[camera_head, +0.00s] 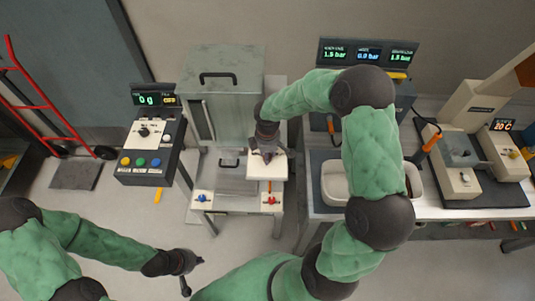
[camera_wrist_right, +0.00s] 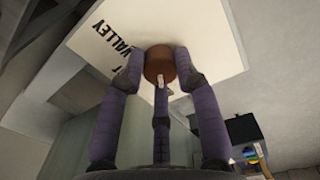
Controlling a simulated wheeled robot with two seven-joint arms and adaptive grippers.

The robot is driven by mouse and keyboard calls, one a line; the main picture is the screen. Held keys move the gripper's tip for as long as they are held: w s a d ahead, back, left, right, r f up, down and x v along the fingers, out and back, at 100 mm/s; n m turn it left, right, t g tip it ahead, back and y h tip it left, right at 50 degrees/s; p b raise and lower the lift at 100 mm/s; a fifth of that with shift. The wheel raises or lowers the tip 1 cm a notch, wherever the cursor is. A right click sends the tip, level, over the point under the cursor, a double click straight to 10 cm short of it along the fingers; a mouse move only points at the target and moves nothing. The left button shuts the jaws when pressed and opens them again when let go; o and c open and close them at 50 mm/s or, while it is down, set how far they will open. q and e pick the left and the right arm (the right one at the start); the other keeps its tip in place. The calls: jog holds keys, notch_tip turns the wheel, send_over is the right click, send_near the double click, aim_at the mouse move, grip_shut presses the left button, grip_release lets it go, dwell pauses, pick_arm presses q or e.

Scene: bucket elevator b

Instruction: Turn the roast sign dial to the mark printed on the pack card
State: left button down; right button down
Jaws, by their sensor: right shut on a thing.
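My right gripper (camera_head: 267,153) is over the grey metal machine in the middle. In the right wrist view its fingers (camera_wrist_right: 160,70) are shut around a round brown knob (camera_wrist_right: 158,58) on a cream board (camera_wrist_right: 205,28). Dark letters reading "VALLEY" show on the board, partly cut off. The board also shows in the head view (camera_head: 267,173), tilted below the gripper. My left gripper (camera_head: 192,276) is low at the bottom, empty, with its fingers spread. A small dial (camera_head: 144,131) sits on the black control panel; I cannot tell whether it is the roast sign dial. No mark is readable.
The grey machine (camera_head: 222,60) has a blue knob (camera_head: 202,198) and a red knob (camera_head: 271,201) at its front. The panel (camera_head: 147,178) has coloured buttons. A white tub (camera_head: 334,183) stands on the right bench. A red hand truck (camera_head: 30,105) leans at left. Floor is clear near the left gripper.

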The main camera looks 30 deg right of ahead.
jog(key=shift+m, duration=0.3)
jog(key=shift+f+m+b, duration=0.1)
jog(key=shift+m+b, duration=0.65)
jog(key=shift+m, duration=0.15)
jog(key=m+b, duration=0.1)
jog(key=m, duration=0.2)
jog(key=shift+m+b, duration=0.4)
jog(key=m+b, duration=0.2)
jog(key=m, duration=0.3)
jog(key=shift+a, duration=0.1)
jog(key=shift+m, duration=0.4)
jog(key=c, duration=0.9)
grip_release()
